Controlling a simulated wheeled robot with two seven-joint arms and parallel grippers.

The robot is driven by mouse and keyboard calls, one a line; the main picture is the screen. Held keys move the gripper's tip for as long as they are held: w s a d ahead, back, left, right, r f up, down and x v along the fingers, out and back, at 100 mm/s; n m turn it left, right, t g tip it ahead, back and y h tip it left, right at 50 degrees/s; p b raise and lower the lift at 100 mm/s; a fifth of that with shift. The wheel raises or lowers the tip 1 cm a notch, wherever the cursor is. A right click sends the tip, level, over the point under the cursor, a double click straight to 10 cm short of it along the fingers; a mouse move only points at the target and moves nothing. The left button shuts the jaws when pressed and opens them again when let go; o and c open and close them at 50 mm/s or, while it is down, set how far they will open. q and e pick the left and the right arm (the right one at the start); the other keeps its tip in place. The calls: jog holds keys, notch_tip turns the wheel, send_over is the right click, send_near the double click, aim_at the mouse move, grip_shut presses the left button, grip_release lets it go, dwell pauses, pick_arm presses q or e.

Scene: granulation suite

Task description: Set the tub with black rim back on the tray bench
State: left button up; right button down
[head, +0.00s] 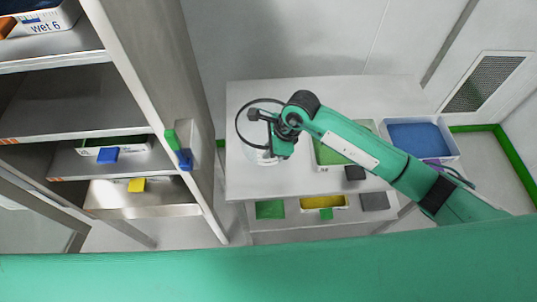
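The tub with black rim (242,125) is at the left end of the tray bench (300,92). Its dark round rim and part of its pale body show. My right gripper (262,130) is over the tub and covers its middle and right side. The tub looks upright, but I cannot tell whether it rests on the bench top or is held just above it. The gripper's fingertips are too small and overlapped to show whether they are closed on the rim. My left gripper is not in view.
A lower shelf (290,222) holds green, yellow and grey items. A metal rack (150,95) with trays stands at left. Bare bench top shows behind my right arm.

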aim_at(268, 160)
notch_tip(268, 160, down, 4)
jog(key=shift+f+p, duration=0.25)
jog(key=shift+p, duration=0.45)
jog(key=shift+f, duration=0.1)
jog(key=shift+f+b, duration=0.2)
jog(key=shift+b, duration=0.15)
jog(key=c, duration=1.7)
grip_release()
jog(key=shift+r, duration=0.1)
